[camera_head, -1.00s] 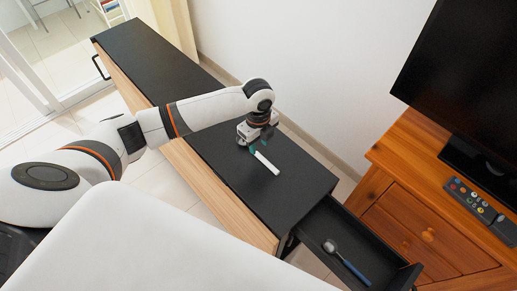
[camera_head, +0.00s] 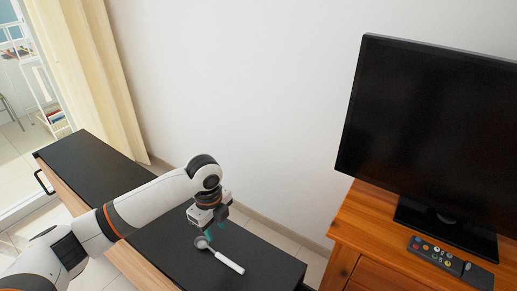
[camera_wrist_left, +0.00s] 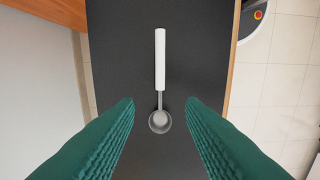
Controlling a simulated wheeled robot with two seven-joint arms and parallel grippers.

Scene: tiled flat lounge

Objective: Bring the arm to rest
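My left gripper (camera_head: 217,231) is above the black cabinet top (camera_head: 172,255), with its green fingers pointing down. In the left wrist view the two fingers (camera_wrist_left: 159,104) are spread wide and hold nothing. A ladle-like spoon with a white handle (camera_head: 228,262) and a small grey metal bowl lies on the cabinet top beneath the gripper. In the left wrist view its handle (camera_wrist_left: 160,60) points away and its bowl lies between the fingertips in the picture, apart from both. My right gripper is not in view.
A wooden stand (camera_head: 350,237) at the right bears a black television (camera_head: 430,140) and a remote control (camera_head: 434,255). A white wall is behind the cabinet. A cream curtain (camera_head: 85,70) hangs at the far left. The cabinet top left of my gripper is bare.

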